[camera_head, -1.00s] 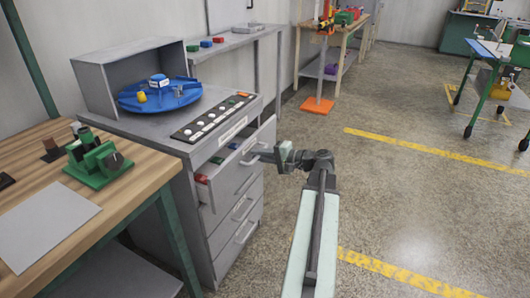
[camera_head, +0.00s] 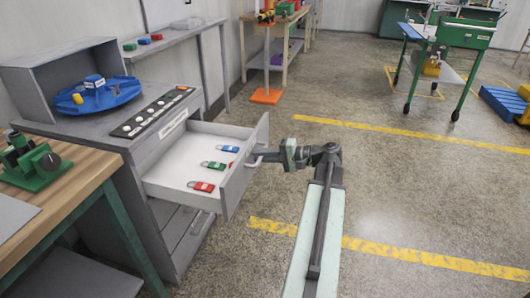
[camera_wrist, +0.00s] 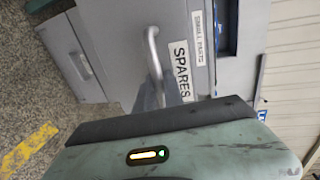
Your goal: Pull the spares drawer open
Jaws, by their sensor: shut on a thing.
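The spares drawer (camera_head: 239,182) is the top drawer of the grey cabinet and stands far out in the head view, its inside showing. In the wrist view its front carries a SPARES label (camera_wrist: 181,72) beside the bar handle (camera_wrist: 152,46). My gripper (camera_head: 264,156) is at the drawer front from the right, shut on the handle. In the wrist view my gripper's dark fingers (camera_wrist: 150,95) reach the handle; the exact contact is partly hidden. Blue, green and red tagged pieces (camera_head: 209,165) lie on the white drawer floor.
The cabinet (camera_head: 150,150) carries a blue turntable (camera_head: 110,98) and a button panel (camera_head: 152,112). A wooden bench (camera_head: 75,185) stands close at left. The floor (camera_head: 350,110) to the right is open, with yellow lines. A green-framed cart (camera_head: 440,70) stands farther off.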

